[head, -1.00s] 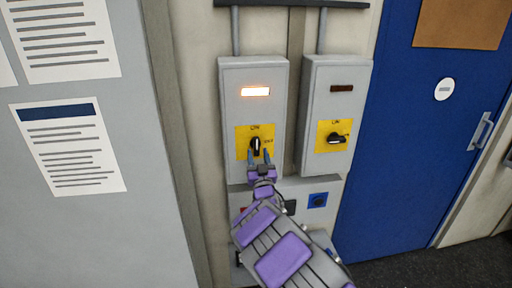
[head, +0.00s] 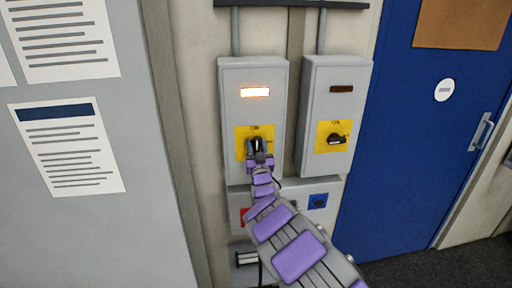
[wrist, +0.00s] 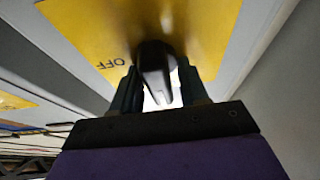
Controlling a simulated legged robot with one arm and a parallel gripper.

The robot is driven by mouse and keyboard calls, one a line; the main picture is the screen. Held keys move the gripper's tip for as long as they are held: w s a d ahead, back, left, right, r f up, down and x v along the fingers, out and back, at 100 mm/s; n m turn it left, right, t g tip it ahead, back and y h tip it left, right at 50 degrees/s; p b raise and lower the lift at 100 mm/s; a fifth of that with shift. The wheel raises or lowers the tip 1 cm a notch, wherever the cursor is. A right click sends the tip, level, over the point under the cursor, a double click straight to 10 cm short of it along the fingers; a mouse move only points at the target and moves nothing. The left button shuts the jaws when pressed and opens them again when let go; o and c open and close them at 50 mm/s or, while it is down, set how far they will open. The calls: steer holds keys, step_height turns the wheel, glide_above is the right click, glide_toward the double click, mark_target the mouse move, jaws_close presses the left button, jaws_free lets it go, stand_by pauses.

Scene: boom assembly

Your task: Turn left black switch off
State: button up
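The left black switch (head: 257,144) is a rotary knob on a yellow plate (head: 241,143) on the left grey box. Its handle looks upright, and the lamp (head: 255,92) above it glows. My gripper (head: 259,156) is at the knob, coming from below and partly hiding it. In the wrist view, the fingers of my gripper (wrist: 158,90) stand on either side of the black knob (wrist: 155,65). A bright gap shows between the knob and the right finger; contact on the left is unclear. The OFF label (wrist: 112,63) is left of the knob there.
A second grey box (head: 310,110) on the right has a black switch (head: 337,139) turned sideways and a dark lamp (head: 341,88). Below are a red button (head: 245,214) and a blue button (head: 318,201). A blue door (head: 410,130) is at the right.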

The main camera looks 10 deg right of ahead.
steer(key=c, duration=0.5)
steer(key=shift+n+y, duration=0.4)
steer(key=shift+n, duration=0.2)
steer(key=n+y+b, duration=0.1)
steer(key=n, duration=0.1)
steer(key=n+y+b, duration=0.1)
steer(key=n, duration=0.2)
steer(key=shift+a+f+n+g+y, duration=0.1)
steer(key=shift+f+n+g+y, duration=0.05)
steer(key=shift+n+g+y, duration=0.15)
steer(key=n+g+y+b, duration=0.1)
steer(key=n+y, duration=0.1)
steer(key=n, duration=0.3)
steer(key=shift+a, duration=0.1)
steer(key=n+g+y, duration=0.1)
steer(key=n, duration=0.2)
steer(key=n+g+b, duration=0.1)
steer(key=n, duration=0.3)
steer(key=shift+a+f+g+y+b, duration=0.1)
steer(key=shift+f+g+y+b, duration=0.05)
steer(key=shift+g+y+b, duration=0.2)
steer(key=shift+f+n+g, duration=0.25)
steer(key=shift+n+g, duration=0.5)
steer(key=shift+n, duration=1.05)
